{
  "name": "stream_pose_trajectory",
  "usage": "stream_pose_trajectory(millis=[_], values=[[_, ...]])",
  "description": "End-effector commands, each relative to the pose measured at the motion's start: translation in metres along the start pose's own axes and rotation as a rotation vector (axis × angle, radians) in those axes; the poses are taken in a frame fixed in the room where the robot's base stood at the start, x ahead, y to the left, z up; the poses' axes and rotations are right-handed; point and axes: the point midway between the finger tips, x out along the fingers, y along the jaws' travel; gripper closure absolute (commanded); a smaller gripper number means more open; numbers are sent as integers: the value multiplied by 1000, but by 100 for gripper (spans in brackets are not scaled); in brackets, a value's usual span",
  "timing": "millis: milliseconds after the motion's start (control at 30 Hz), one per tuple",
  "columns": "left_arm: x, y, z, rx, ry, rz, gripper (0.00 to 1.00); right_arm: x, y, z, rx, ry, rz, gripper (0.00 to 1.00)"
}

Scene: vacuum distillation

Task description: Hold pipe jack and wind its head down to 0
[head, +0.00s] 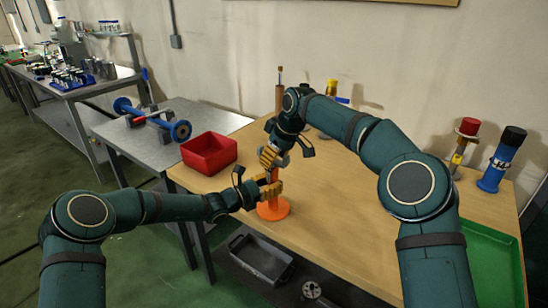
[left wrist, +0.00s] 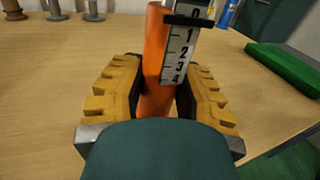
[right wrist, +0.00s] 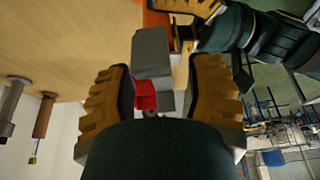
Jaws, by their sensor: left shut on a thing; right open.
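The pipe jack's orange round base (head: 273,210) stands on the wooden table. Its orange post (left wrist: 157,60) rises between the fingers of my left gripper (left wrist: 158,105), which is shut on it. A white scale (left wrist: 178,56) numbered 0 to 4 runs down the post. A black bar (left wrist: 188,21) crosses the scale between 0 and 1. My right gripper (head: 272,157) is open above the left one, close over the jack. In the right wrist view a grey block (right wrist: 151,50), seemingly the jack's upper part, shows between and beyond the open fingers (right wrist: 160,100). My grippers hide much of the jack.
A red box (head: 209,153) sits left of the jack on the table. Red-topped and blue cylinders (head: 501,160) stand at the back right, near a green tray (head: 492,262). A steel bench (head: 150,140) with a blue-ended roller adjoins on the left.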

Motion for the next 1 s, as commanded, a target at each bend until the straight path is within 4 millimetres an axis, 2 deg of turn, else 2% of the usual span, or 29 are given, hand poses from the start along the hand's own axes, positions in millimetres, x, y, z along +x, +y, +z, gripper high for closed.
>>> stream_pose_trajectory(millis=[267,300,433,467,700,1000], values=[[0,0,0,0,0,0,100,2,0,0,0,0,0,47],[0,0,0,0,0,0,100,2,0,0,0,0,0,52],[0,0,0,0,0,0,100,1,0,0,0,-1,0,97],[0,0,0,0,0,0,100,1,0,0,0,-1,0,100],[0,0,0,0,0,0,100,2,0,0,3,-1,1,100],[0,0,0,0,-1,-1,100,2,-1,0,99,-1,41,100]])
